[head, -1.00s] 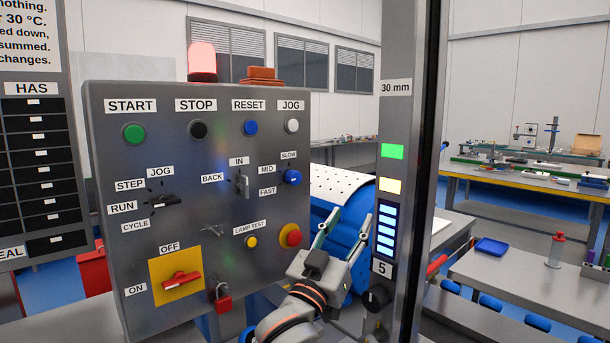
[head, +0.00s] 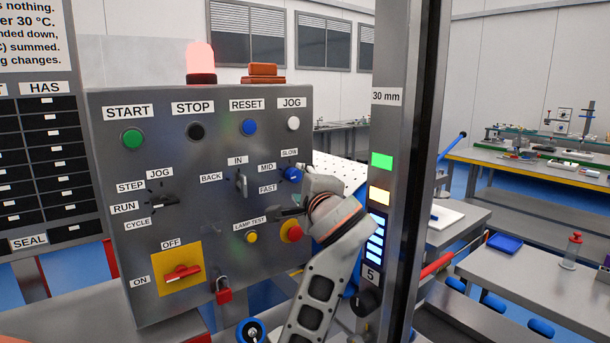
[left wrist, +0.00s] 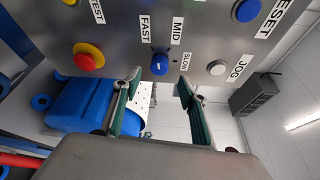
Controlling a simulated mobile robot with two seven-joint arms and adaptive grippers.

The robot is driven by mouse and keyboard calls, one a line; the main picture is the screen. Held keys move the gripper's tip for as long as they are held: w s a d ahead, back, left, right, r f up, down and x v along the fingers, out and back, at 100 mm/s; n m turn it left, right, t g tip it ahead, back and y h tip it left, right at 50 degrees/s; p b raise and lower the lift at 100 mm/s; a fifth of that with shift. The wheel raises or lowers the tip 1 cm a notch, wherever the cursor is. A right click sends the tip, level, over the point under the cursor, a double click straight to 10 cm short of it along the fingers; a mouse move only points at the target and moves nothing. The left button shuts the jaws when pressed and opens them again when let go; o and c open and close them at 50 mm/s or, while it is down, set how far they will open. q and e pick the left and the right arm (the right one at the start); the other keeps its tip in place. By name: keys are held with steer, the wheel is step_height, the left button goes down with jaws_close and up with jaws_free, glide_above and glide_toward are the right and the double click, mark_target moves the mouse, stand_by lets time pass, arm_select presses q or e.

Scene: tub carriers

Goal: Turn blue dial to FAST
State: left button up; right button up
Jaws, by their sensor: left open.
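The blue dial (head: 292,174) sits on the right side of the grey control panel (head: 200,290), beside the labels SLOW, MID and FAST (head: 268,189). In the left wrist view the dial (left wrist: 159,65) carries a small white mark; I cannot tell for certain which label it points to. My left gripper (head: 296,191) is in front of the panel's right side, close to the dial. In the left wrist view its two fingers (left wrist: 160,83) are spread, with the dial just beyond the gap, and nothing is between them. My right gripper is not in view.
A red stop button (head: 291,230) and a yellow lamp-test button (head: 250,237) are below the dial. The white JOG button (head: 293,123) is above. A grey post (head: 393,140) with lit indicators stands right of my left arm. A blue drum (left wrist: 85,105) is behind the panel.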

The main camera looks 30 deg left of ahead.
mark_target(294, 177)
arm_select(q)
steer(key=x, duration=0.7)
steer(key=shift+w+a, duration=0.1)
steer(key=shift+a, duration=0.05)
steer(key=c, duration=1.1)
